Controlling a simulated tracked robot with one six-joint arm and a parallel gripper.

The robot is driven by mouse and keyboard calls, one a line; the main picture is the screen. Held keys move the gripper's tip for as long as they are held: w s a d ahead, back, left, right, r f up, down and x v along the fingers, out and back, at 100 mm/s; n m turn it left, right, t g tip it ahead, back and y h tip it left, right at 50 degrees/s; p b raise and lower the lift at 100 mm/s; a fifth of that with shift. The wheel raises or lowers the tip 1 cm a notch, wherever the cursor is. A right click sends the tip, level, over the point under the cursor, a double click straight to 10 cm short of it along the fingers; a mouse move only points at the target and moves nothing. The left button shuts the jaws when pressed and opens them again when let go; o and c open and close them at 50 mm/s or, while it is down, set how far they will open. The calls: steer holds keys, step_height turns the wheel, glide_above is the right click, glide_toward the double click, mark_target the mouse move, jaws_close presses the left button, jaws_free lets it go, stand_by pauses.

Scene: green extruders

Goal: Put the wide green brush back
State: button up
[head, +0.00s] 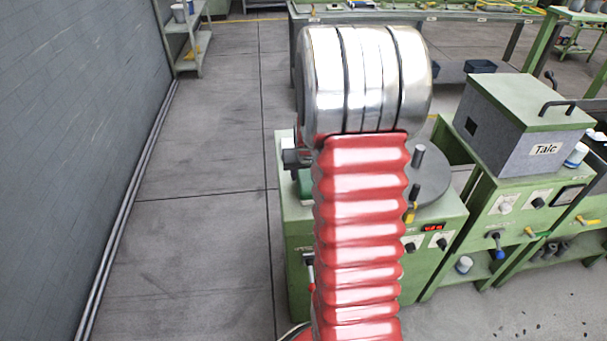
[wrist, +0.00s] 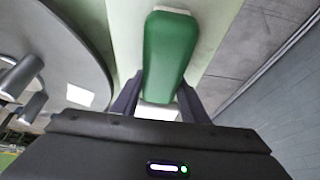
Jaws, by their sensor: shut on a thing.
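The wide green brush (wrist: 168,50) is in the wrist view, a long rounded green body with a pale strip at its far end. My gripper (wrist: 158,95) is shut on its near part, with one dark finger on each side. In the head view my silver and red arm hides most of the gripper; a bit of the green brush (head: 304,188) shows at the arm's left edge, over the left part of the green machine's top (head: 287,205). I cannot tell whether the brush touches that top.
A round grey plate (head: 432,180) with an upright cylinder is right of my arm. A grey box labelled "Talc" (head: 525,125) stands on the neighbouring machine. A grey wall (head: 70,130) is at left, with open floor (head: 190,240) before it. Workbenches stand behind.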

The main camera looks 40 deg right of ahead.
steer(key=o, duration=1.4)
steer(key=shift+f, duration=0.1)
steer(key=shift+v, duration=6.1)
